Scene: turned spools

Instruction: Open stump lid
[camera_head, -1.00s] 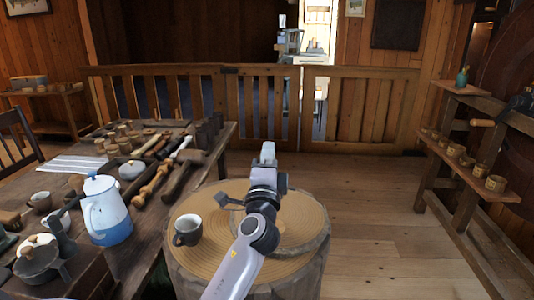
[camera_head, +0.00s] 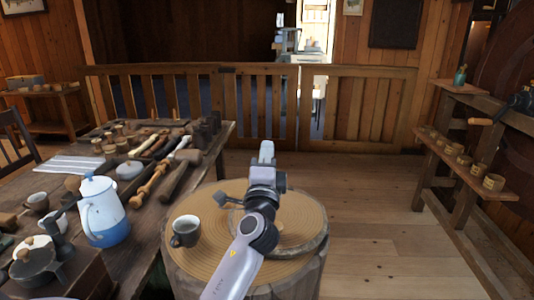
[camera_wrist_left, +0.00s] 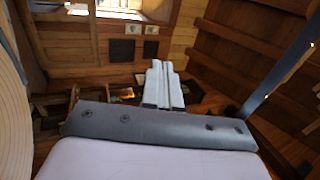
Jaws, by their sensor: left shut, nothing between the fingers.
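The stump (camera_head: 196,272) stands in the middle front, with bark sides and a pale ringed wooden top. A round edge on the right of its top (camera_head: 308,240) looks like the lid, lying flat. My arm hides part of it, and no gap under it shows. My left gripper (camera_head: 266,152) is shut and empty, its fingers pointing up and away over the far side of the stump. In the left wrist view the closed fingers (camera_wrist_left: 163,84) touch nothing, and a pale ringed wooden surface (camera_wrist_left: 12,110) shows at the left edge. My right gripper is not in view.
A dark cup (camera_head: 186,231) stands on the stump's left side. A workbench at left holds a blue-white pot (camera_head: 104,212), a mallet (camera_head: 178,174) and turned pieces. A shelf (camera_head: 462,168) with small cups stands at right. The floor (camera_head: 375,210) between is clear.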

